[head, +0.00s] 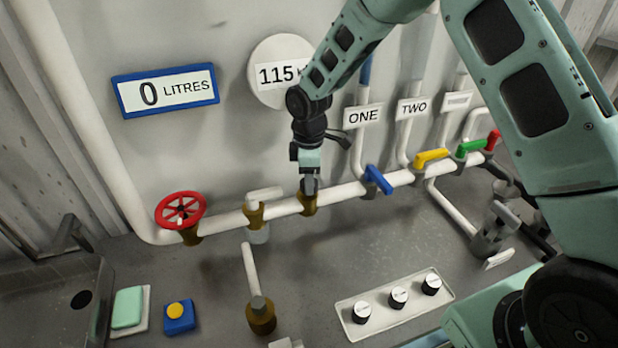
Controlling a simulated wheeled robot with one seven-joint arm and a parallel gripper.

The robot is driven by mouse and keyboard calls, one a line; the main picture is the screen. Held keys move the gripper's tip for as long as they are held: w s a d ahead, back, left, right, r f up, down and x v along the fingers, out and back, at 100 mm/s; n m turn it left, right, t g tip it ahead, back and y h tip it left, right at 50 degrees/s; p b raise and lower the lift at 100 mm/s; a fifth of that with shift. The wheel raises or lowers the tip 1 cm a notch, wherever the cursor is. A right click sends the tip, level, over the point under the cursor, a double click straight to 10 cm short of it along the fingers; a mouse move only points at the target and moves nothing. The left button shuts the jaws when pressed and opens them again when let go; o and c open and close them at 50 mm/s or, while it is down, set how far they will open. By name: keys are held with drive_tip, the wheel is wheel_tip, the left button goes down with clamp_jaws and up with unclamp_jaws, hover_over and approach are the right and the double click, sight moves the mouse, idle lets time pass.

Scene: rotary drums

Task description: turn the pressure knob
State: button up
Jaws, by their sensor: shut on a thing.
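My gripper (309,186) points down over a brass fitting (308,205) on the white horizontal pipe, below the round gauge. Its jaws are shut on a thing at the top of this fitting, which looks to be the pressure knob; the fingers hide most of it. How far it is turned cannot be seen. The round white gauge (272,75) behind my arm reads 115 and the start of a unit; my arm covers its right part.
A red handwheel (180,210) and a white-handled valve (257,210) are left on the pipe (228,222). Blue (377,180), yellow (431,158), green (471,146) and red levers are right. Three black-and-white knobs sit on a panel (372,331) in front. The litres display (166,91) reads 0.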

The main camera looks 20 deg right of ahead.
drive_tip(key=shift+r, duration=0.1)
drive_tip(key=o, duration=1)
drive_tip(key=shift+c, duration=0.2)
